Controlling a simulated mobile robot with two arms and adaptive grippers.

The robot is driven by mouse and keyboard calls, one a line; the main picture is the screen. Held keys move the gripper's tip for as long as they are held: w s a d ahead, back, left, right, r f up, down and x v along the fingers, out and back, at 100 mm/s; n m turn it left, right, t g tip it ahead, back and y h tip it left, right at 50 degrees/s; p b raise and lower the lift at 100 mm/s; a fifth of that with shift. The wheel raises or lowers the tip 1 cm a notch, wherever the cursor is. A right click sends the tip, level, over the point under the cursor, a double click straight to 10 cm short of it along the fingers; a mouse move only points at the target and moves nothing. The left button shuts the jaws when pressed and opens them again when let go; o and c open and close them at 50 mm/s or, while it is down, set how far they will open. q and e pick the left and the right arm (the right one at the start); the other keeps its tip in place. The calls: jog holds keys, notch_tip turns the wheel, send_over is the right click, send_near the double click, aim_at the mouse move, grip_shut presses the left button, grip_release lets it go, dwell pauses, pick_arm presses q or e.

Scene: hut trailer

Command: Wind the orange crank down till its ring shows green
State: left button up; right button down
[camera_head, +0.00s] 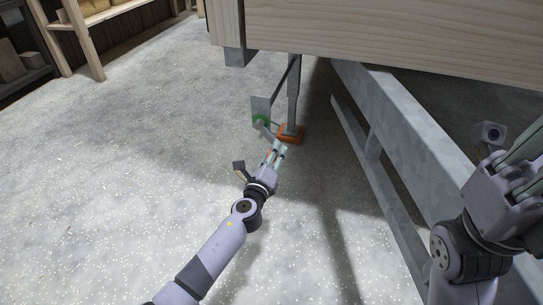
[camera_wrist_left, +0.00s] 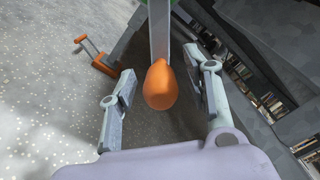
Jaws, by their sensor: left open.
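The crank's orange knob (camera_wrist_left: 160,88) hangs at the end of a grey arm (camera_wrist_left: 159,30) in the left wrist view. A green ring (camera_head: 261,119) shows at the crank's hub in the head view, beside the grey metal post (camera_head: 293,95). A sliver of green also shows at the top of the left wrist view. My left gripper (camera_head: 279,150) is open, with its fingers on either side of the knob and gaps visible on both sides. My right gripper (camera_head: 520,155) is at the right edge, its fingertips cut off by the frame.
An orange foot (camera_head: 291,133) is at the post's base. The wooden trailer body (camera_head: 400,40) overhangs above, with a grey steel beam (camera_head: 400,125) to the right. Wooden shelving (camera_head: 85,40) stands at the back left. The floor left of my left arm is clear.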

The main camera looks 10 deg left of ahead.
pick_arm(q)
jog(key=s, duration=1.2)
jog(key=shift+a, duration=0.25)
